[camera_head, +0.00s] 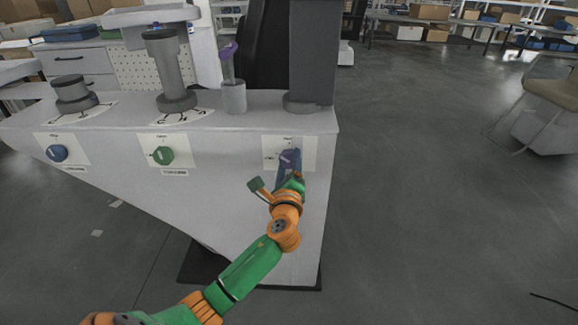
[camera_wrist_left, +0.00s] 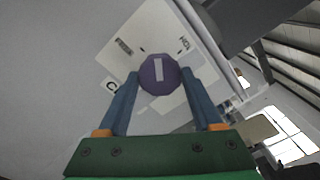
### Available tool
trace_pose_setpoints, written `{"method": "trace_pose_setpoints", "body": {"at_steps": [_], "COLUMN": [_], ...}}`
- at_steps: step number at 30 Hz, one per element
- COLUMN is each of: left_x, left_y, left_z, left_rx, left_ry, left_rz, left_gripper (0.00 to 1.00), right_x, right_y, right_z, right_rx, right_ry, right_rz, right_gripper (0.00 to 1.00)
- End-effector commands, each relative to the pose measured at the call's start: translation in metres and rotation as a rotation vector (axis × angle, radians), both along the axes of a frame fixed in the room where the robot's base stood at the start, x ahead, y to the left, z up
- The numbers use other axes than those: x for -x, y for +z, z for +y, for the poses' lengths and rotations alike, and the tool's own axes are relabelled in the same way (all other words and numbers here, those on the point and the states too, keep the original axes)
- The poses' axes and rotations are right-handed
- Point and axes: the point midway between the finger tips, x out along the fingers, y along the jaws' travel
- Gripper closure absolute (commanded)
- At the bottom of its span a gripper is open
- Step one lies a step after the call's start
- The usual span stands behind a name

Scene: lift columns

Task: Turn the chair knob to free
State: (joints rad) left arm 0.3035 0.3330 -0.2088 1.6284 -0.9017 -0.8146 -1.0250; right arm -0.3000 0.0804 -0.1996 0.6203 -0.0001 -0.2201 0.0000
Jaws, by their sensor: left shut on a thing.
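The purple knob (camera_head: 290,157) sits on a white label plate at the right end of the front panel, below a tall grey column. In the left wrist view the knob (camera_wrist_left: 159,75) is round, with a pale bar mark on its face. My left gripper (camera_head: 289,165) reaches the knob from the front. Its two blue fingers (camera_wrist_left: 160,82) are shut on the knob, one on each side. The label plate (camera_head: 268,150) carries small lettering that I cannot read in the head view. My right gripper is not in view.
A blue knob (camera_head: 57,153) and a green knob (camera_head: 163,156) are on the same panel to the left. Columns stand on the white bench (camera_head: 130,115), with a purple-topped lever (camera_head: 229,60) between them. Open grey floor (camera_head: 440,210) lies to the right.

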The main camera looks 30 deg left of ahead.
Motion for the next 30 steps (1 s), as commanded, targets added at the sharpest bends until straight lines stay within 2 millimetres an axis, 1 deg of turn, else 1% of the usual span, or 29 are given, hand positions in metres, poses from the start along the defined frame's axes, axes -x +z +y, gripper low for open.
{"method": "trace_pose_setpoints", "body": {"at_steps": [6, 15, 24, 30], "left_x": [0.000, 0.000, 0.000, 0.000], "left_y": [-0.003, -0.002, -0.002, -0.002], "left_z": [0.000, 0.000, 0.000, 0.000], "left_rx": [0.175, 0.378, 0.506, 0.544], "left_ry": [0.001, 0.000, 0.002, 0.002], "left_rz": [-0.104, -0.229, -0.306, -0.329], "left_gripper": [0.89, 0.89, 0.89, 0.89], "right_x": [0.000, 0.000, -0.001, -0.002], "right_y": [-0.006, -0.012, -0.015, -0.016], "right_z": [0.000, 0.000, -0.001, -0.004], "right_rx": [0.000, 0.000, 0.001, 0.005], "right_ry": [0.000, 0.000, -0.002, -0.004], "right_rz": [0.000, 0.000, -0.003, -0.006], "right_gripper": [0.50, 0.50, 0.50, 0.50]}}
